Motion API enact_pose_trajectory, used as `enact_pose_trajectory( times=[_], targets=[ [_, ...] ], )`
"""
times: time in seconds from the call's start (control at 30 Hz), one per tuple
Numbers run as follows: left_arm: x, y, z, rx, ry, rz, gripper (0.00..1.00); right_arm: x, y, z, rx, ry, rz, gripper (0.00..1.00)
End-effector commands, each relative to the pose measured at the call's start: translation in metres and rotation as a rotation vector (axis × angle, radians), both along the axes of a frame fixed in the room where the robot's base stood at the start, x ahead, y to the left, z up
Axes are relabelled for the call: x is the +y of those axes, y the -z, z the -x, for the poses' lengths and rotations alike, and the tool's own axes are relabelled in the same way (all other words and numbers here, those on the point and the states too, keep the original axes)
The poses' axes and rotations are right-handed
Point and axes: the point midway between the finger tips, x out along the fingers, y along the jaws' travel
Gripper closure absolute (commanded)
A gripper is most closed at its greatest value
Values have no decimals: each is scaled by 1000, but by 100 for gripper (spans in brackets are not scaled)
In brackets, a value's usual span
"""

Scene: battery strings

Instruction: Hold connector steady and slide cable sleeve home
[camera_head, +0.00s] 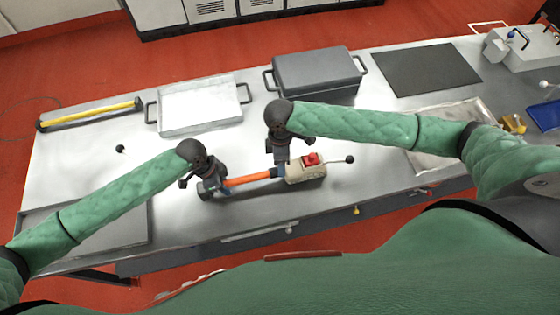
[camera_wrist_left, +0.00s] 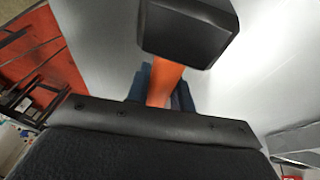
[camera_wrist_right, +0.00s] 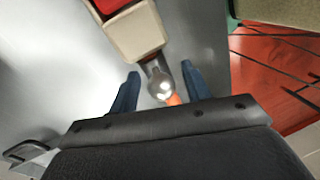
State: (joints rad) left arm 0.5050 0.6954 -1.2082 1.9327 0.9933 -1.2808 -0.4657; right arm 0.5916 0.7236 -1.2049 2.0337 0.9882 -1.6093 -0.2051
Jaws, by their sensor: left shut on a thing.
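The orange cable (camera_head: 250,180) lies across the bench, between a black end piece and the beige connector housing (camera_head: 306,174) with a red part on top. The black piece, perhaps the sleeve, shows as a dark block in the left wrist view (camera_wrist_left: 187,30). My left gripper (camera_head: 214,190) is shut on the orange cable, which also shows between its blue fingers (camera_wrist_left: 164,86). My right gripper (camera_head: 281,162) is over the housing's cable end. In the right wrist view its blue fingers (camera_wrist_right: 160,87) stand apart, with a grey metal nozzle between them and the beige housing (camera_wrist_right: 135,36) just beyond.
A white tray (camera_head: 200,124) and a dark lidded box (camera_head: 316,72) stand behind. A black mat (camera_head: 427,69) lies at the back right. A thin rod with a black knob (camera_head: 349,159) extends right of the housing. A yellow bar (camera_head: 90,115) lies at the back left.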

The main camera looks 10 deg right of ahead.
Motion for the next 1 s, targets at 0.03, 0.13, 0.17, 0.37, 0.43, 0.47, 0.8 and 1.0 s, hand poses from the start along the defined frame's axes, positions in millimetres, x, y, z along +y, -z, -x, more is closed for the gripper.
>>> enact_pose_trajectory(
  times=[0.03, 0.13, 0.17, 0.37, 0.43, 0.47, 0.8, 1.0],
  targets=[
    [0, 0, 0, 0, 0, 0, 100, 0, 0, 0, 0, 0, 0, 52],
    [-1, 0, 0, 0, 1, 1, 100, 1, 0, 0, 0, -1, -1, 52],
    [-1, 0, 0, 0, 1, 1, 100, 1, 0, 0, 0, -1, -1, 52],
    [-1, 0, 0, 0, 1, 2, 100, 0, -15, -4, -3, 0, -3, 52],
    [-1, 0, 1, -1, 2, 2, 100, 0, -25, -5, -2, -2, -2, 52],
    [-1, 0, 1, -1, 2, 2, 100, 0, -31, -6, -2, -2, -2, 52],
    [-2, -1, 0, -1, 1, 3, 100, -3, -93, -19, -3, -1, -2, 52],
    [-2, -1, 0, -1, 1, 3, 100, -3, -112, -22, -1, 0, -1, 52]
  ],
)
